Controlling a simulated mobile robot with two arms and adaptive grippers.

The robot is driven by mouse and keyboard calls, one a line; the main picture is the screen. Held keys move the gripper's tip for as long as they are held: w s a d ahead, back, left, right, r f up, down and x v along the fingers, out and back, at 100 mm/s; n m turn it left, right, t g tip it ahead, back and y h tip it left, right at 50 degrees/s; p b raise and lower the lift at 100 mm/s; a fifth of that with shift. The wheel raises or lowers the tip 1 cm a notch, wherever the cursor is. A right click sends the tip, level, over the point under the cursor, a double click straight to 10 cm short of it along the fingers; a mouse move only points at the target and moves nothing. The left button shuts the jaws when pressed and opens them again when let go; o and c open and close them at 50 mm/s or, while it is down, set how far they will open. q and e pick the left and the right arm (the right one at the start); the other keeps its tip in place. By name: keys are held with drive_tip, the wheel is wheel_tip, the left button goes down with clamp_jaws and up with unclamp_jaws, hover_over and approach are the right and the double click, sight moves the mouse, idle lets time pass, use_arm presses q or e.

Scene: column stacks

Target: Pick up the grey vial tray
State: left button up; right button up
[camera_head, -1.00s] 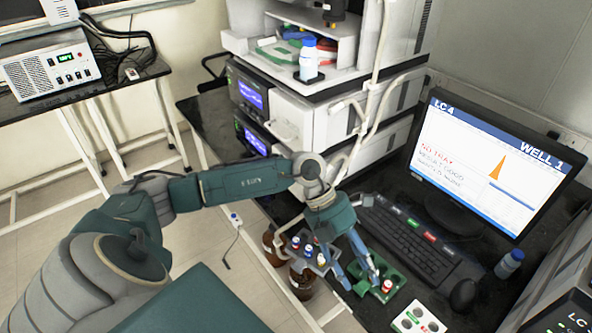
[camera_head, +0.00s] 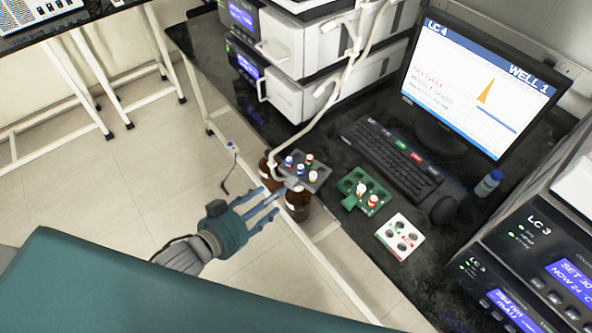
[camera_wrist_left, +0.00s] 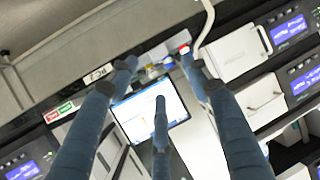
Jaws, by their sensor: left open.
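The grey vial tray (camera_head: 322,173) sits at the near left edge of the black bench and holds several vials with blue, red and white caps. My left gripper (camera_head: 272,201) is open and empty, to the left of and nearer than the tray, with its fingers pointing toward it. Its fingertips overlap the brown bottles in the head view; I cannot tell the exact gap to the tray. In the left wrist view the blue fingers (camera_wrist_left: 160,110) are spread with nothing between them, and I cannot make out the tray clearly. My right gripper is not in view.
A green tray (camera_head: 350,187) with red- and white-capped vials and a white tray (camera_head: 389,238) stand to the right. Brown bottles (camera_head: 297,207) stand below the bench edge. A keyboard (camera_head: 392,157), mouse (camera_head: 444,210) and monitor (camera_head: 485,85) lie behind. A pale tube (camera_head: 335,95) hangs near the tray.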

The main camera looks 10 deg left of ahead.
sight(289, 186)
use_arm(q)
drive_tip(key=x, duration=0.6)
drive_tip(key=p+x, duration=0.1)
drive_tip(key=x, duration=0.2)
drive_tip(key=shift+a+f, duration=0.1)
drive_tip(key=shift+f, duration=0.2)
drive_tip(key=shift+s, duration=0.15)
clamp_jaws()
